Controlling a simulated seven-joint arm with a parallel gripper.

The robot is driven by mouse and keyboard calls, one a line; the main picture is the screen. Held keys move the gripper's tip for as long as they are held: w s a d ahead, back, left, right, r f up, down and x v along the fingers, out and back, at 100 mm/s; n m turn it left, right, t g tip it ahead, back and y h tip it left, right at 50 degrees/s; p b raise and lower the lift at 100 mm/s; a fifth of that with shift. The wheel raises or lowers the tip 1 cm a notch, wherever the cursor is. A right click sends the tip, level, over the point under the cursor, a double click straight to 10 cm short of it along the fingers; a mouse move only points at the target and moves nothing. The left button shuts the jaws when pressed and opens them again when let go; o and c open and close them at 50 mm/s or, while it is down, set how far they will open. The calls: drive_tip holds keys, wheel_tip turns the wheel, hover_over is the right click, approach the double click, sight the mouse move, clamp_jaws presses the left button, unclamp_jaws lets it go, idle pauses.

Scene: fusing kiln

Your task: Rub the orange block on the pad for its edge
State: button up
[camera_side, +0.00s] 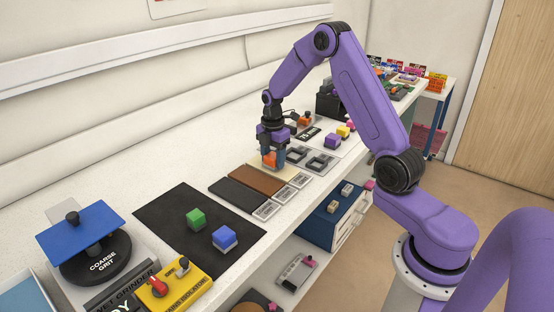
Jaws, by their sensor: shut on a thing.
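My gripper (272,155) is shut on the orange block (269,160), pointing down over the row of flat pads. The block is at the far end of the row, at the cream pad (289,172). I cannot tell whether its underside touches that pad, as the fingers and block hide the spot. Beside the cream pad lie the brown pad (256,181) and then the dark grey pad (237,194).
A black mat (165,215) holds a green block (196,218) and a blue block (224,238). The coarse-grit grinder (97,265) and a yellow control box (175,290) stand nearer. Grey frames (320,160) and purple (333,141) and yellow (343,131) blocks lie beyond the pads.

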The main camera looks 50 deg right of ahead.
sight(285, 171)
drive_tip(key=shift+w, duration=2.35)
drive_tip(key=shift+s, duration=4.55)
drive_tip(key=shift+w, duration=4.55)
drive_tip(key=shift+s+f, duration=0.1)
drive_tip(key=shift+s, duration=4.5)
drive_tip(key=shift+w, duration=1.2)
